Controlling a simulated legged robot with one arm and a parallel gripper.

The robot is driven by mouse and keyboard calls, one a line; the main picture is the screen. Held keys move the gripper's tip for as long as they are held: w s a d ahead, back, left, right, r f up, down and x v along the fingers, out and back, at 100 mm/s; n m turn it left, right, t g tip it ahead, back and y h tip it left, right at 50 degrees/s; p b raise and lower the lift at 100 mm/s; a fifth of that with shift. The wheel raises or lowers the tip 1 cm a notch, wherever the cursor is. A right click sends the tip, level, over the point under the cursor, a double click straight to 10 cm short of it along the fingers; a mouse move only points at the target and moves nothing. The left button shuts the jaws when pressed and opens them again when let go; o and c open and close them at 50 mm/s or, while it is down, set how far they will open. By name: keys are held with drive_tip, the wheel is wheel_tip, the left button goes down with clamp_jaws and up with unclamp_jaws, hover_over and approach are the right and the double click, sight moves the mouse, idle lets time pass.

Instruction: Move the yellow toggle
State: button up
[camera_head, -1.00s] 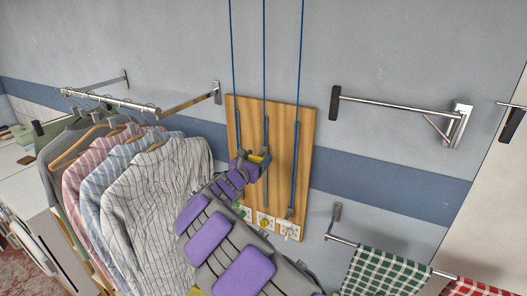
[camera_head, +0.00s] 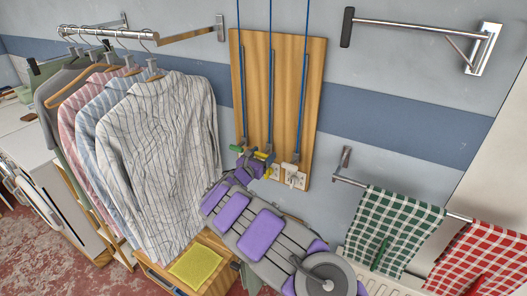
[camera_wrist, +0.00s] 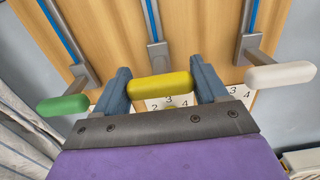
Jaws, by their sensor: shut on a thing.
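The yellow toggle (camera_wrist: 160,87) is a rounded bar on a grey stem, low on a wooden board. In the wrist view it lies crosswise between the two blue-grey fingers of my gripper (camera_wrist: 160,80), which is shut on it. In the head view my gripper (camera_head: 261,158) is at the lower part of the board, and little of the toggle shows. The green toggle (camera_wrist: 62,104) is left of it and the white toggle (camera_wrist: 280,74) right of it, each apart from my fingers. Number plates below are partly hidden by my gripper.
The wooden board (camera_head: 315,110) carries blue rods. Striped shirts (camera_head: 165,120) hang close on the left. Green (camera_head: 400,225) and red (camera_head: 490,255) checked towels hang on the right. A wooden cabinet with a yellow cloth (camera_head: 195,266) stands below. A metal bracket (camera_head: 420,28) projects at upper right.

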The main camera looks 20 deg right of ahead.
drive_tip(key=shift+a+f, duration=0.15)
drive_tip(key=shift+f, duration=0.65)
drive_tip(key=o, duration=1.1)
drive_tip(key=shift+c, duration=0.2)
drive_tip(key=o, duration=0.4)
drive_tip(key=shift+s+a+r, duration=0.1)
drive_tip(key=shift+a+r, duration=0.1)
drive_tip(key=shift+a, duration=0.25)
drive_tip(key=shift+c, duration=0.2)
drive_tip(key=shift+d, duration=0.1)
drive_tip(key=shift+d, duration=0.1)
